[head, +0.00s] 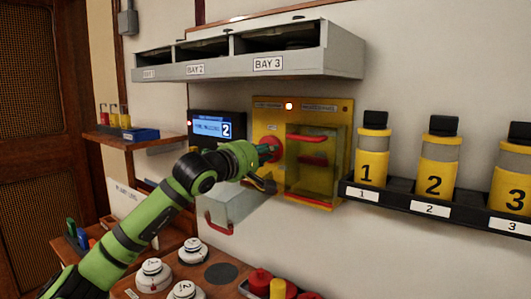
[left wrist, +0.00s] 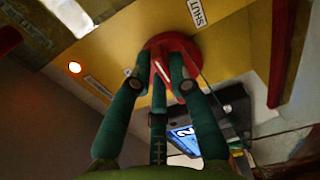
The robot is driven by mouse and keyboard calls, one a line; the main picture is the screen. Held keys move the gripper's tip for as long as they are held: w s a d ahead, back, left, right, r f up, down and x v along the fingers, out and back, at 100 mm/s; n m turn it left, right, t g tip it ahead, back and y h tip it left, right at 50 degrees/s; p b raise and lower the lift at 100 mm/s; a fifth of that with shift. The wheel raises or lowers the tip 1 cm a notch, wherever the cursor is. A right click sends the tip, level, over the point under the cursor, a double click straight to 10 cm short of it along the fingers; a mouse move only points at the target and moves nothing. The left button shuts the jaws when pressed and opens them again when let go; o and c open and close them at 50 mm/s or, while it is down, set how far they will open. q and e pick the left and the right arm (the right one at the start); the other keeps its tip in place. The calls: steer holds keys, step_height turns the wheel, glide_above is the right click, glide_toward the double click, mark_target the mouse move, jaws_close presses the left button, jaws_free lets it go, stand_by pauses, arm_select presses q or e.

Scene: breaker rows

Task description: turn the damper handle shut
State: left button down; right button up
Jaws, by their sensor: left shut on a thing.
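The damper handle is a round red knob (head: 270,141) on the left part of the yellow wall panel (head: 297,106). In the left wrist view the red knob (left wrist: 172,39) has a pale pointer line, and a label reading SHUT (left wrist: 197,12) lies beyond its edge. The pointer does not clearly line up with that label. My left gripper (head: 262,153) reaches the knob from the left, and its green fingers (left wrist: 165,68) are closed around the knob's middle. The fingers hide part of the knob. My right gripper is not in view.
A clear box with red handles (head: 318,160) sits right of the knob, and an open clear cover (head: 232,207) hangs below my wrist. A display (head: 210,128) showing 2 is to the left. Numbered yellow bottles (head: 437,165) stand right; the bay shelf (head: 267,64) overhangs above.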

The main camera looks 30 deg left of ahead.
arm_select(q)
steer(key=c, duration=1.1)
jaws_free()
steer(key=shift+c, duration=0.2)
steer(key=s+a, duration=0.1)
steer(key=s, duration=1.1)
